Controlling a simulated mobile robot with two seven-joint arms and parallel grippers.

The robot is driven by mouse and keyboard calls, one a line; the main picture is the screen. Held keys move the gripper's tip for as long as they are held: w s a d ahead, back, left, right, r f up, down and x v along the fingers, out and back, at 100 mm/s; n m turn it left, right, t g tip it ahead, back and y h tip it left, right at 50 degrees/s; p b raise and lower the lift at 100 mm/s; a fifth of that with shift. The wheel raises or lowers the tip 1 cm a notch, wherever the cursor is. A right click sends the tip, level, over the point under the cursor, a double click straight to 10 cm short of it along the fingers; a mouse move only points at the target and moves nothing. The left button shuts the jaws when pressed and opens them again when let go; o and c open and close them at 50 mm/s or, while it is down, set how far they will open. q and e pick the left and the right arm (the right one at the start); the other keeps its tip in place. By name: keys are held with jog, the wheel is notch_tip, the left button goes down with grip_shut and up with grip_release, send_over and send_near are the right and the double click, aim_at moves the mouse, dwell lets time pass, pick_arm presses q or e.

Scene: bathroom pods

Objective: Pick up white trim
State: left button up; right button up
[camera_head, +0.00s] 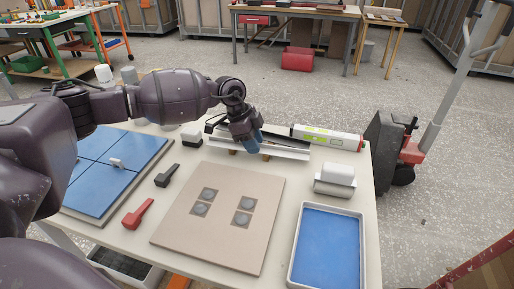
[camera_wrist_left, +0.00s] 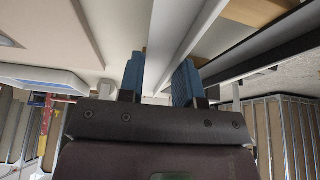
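The white trim (camera_head: 286,152) is a long pale strip lying near the back edge of the table in the head view. My left gripper (camera_head: 248,143) points down at it with blue fingers. In the left wrist view the white trim (camera_wrist_left: 176,35) runs between the two blue fingertips (camera_wrist_left: 160,78) of my left gripper, which stand apart on either side of it. No firm contact on both sides is clear. The arm hides part of the trim in the head view. My right gripper is not in view.
A dark strip (camera_head: 292,138) and a white tube (camera_head: 327,137) lie behind the trim. A beige panel (camera_head: 180,226), a blue tray (camera_head: 293,262), a white roller-like item (camera_head: 335,179), a black tool (camera_head: 167,175) and a red tool (camera_head: 137,214) lie in front. Blue tiles (camera_head: 105,165) are at left.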

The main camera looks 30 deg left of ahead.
pick_arm(q)
jog(key=shift+c, duration=0.8)
jog(key=shift+r, duration=0.1)
